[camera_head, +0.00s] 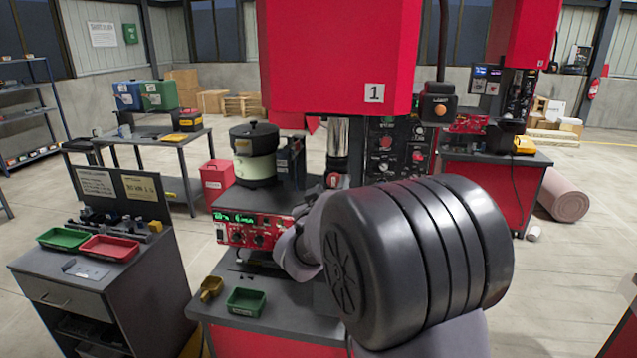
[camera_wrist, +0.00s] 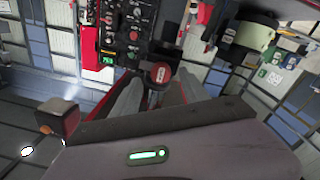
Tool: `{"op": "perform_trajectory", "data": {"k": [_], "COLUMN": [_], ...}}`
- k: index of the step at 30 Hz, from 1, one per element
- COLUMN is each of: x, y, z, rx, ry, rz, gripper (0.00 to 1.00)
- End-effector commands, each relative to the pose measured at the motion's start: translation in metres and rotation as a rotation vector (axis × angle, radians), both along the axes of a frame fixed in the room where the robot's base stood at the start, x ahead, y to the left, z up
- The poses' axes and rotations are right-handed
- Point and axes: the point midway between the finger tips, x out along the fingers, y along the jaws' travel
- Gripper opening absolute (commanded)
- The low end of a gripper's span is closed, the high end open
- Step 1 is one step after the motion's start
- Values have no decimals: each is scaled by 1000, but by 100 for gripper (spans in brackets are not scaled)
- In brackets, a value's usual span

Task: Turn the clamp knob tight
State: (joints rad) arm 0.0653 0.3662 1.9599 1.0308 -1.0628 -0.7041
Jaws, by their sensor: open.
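In the wrist view a red round knob (camera_wrist: 161,74) with a pale marking on its face shows between the tips of my gripper (camera_wrist: 160,92). It looks like the clamp knob. The two grey fingers are spread apart, one on each side of it. I cannot tell whether either finger touches the knob or how deep it lies between them. In the head view my large black arm joint covers the right middle of the picture, and my gripper cannot be made out behind it. The red press (camera_head: 340,65) labelled 1 stands behind my arm.
A green tray (camera_head: 245,302) and a small yellow scoop-like bin (camera_head: 211,289) lie on the front bench. A dark cabinet (camera_head: 100,285) stands at left. Open floor lies at right.

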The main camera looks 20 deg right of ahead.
Motion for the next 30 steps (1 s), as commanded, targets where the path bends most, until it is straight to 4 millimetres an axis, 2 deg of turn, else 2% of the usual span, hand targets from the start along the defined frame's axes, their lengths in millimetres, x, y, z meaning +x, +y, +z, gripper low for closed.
{"op": "perform_trajectory", "data": {"k": [3,6,14,17,22,23,30], "x": [14,20,22,22,22,22,22], "y": [-10,-15,-16,-16,-16,-16,-16], "z": [0,0,0,0,0,0,0], "rx": [2,1,2,2,2,2,15], "ry": [0,0,-1,-1,-1,-1,-11], "rz": [0,0,0,0,0,0,0], "gripper": [52,52,52,37,3,0,0]}}
